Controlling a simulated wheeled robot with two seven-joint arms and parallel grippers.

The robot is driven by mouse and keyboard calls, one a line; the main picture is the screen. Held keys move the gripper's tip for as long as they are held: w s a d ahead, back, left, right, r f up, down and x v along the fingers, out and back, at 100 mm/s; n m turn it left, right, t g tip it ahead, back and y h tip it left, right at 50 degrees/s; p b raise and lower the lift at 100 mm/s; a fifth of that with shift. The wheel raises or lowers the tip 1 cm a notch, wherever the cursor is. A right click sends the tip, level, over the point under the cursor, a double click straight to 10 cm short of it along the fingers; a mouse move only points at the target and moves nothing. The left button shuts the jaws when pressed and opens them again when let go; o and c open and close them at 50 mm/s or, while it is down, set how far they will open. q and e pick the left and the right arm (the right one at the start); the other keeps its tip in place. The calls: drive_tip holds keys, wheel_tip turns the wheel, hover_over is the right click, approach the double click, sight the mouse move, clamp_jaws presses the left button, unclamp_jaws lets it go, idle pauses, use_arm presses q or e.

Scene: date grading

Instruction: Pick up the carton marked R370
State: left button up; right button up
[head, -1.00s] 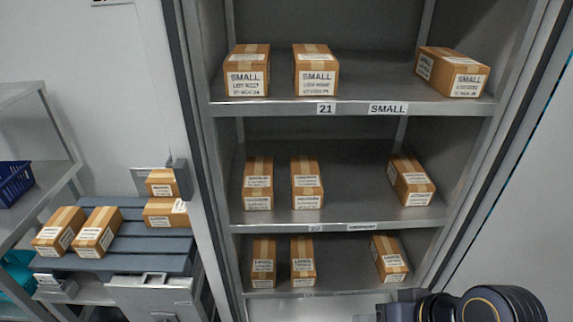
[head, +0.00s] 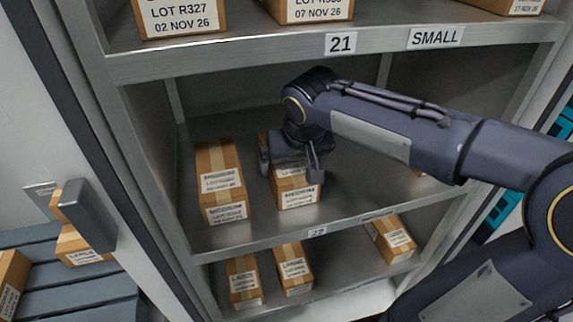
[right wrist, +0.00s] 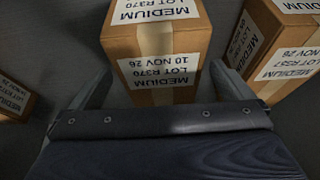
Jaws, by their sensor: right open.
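The carton marked R370 (right wrist: 155,40) is a brown box with tan tape and white MEDIUM labels, upside down in the right wrist view. In the head view the same carton (head: 298,197) stands on the middle shelf (head: 345,200), partly hidden by my right gripper (head: 290,168). The gripper is open, with one finger on each side of the carton's near end. In the right wrist view a narrow gap shows between the carton and the fingers (right wrist: 162,88); I cannot tell whether either touches. My left gripper is not in view.
Another MEDIUM carton (head: 220,185) stands close on the left. A third carton (right wrist: 14,98) is farther off on the other side. The upper shelf edge (head: 270,58) runs above my arm. A door handle (head: 88,215) juts out at left.

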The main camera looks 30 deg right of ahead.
drive_tip(key=shift+w+d, duration=0.2)
drive_tip(key=shift+w, duration=0.6)
drive_tip(key=shift+w+d, duration=0.2)
drive_tip(key=shift+w, duration=0.55)
drive_tip(key=b+x, duration=0.1)
drive_tip(key=x, duration=0.4)
drive_tip(key=shift+f, duration=0.1)
drive_tip(key=c, duration=1.3)
